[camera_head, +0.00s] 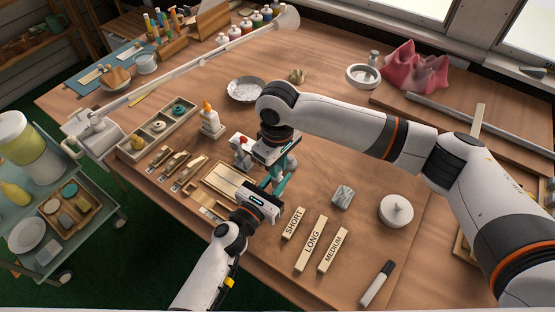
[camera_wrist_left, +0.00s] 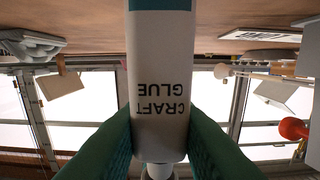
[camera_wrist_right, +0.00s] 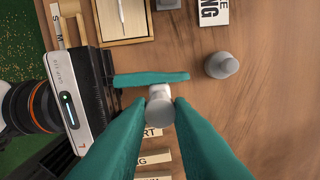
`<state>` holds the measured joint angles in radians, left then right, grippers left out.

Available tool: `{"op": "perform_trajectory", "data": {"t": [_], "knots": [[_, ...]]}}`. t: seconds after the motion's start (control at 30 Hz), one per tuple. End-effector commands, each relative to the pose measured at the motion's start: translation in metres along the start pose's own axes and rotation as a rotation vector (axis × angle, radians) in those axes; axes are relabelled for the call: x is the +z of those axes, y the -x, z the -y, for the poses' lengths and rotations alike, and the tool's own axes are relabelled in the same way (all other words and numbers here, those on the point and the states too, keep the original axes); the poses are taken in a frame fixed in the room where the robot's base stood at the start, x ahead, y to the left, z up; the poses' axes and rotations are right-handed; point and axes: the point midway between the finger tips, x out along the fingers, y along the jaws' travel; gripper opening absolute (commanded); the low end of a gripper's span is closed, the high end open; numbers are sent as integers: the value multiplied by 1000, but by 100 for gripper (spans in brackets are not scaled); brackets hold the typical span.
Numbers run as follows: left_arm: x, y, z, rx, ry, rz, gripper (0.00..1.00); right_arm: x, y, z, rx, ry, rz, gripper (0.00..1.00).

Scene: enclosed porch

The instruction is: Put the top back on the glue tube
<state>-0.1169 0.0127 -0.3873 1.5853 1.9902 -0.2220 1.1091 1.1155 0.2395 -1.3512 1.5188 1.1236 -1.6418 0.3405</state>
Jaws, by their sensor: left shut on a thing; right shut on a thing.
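The glue tube (camera_wrist_left: 160,70) is white with a teal end and the words CRAFT GLUE, upside down in the left wrist view. My left gripper (camera_wrist_left: 160,140) is shut on it. My right gripper (camera_wrist_right: 160,112) is shut on a small pale piece, apparently the top (camera_wrist_right: 160,92), just above a teal finger of my left gripper. In the head view my right gripper (camera_head: 277,180) points down close to my left gripper (camera_head: 280,190). The tube is mostly hidden there. I cannot tell whether the top touches the tube's nozzle.
Wooden labels SHORT (camera_head: 292,223), LONG (camera_head: 311,243) and MEDIUM (camera_head: 333,249) lie right of the grippers. A grey block (camera_head: 343,195), a white lidded pot (camera_head: 396,210) and a marker (camera_head: 377,283) lie farther right. An orange-tipped bottle (camera_head: 209,122) stands behind left.

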Motion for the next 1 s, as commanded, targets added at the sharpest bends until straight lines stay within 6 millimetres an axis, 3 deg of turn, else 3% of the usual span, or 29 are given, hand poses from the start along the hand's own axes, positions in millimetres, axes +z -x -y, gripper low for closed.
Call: {"op": "perform_trajectory", "data": {"t": [1.0], "knots": [[0,0,0,0,0,0,0,0,-10,0,0,0,1,0]]}}
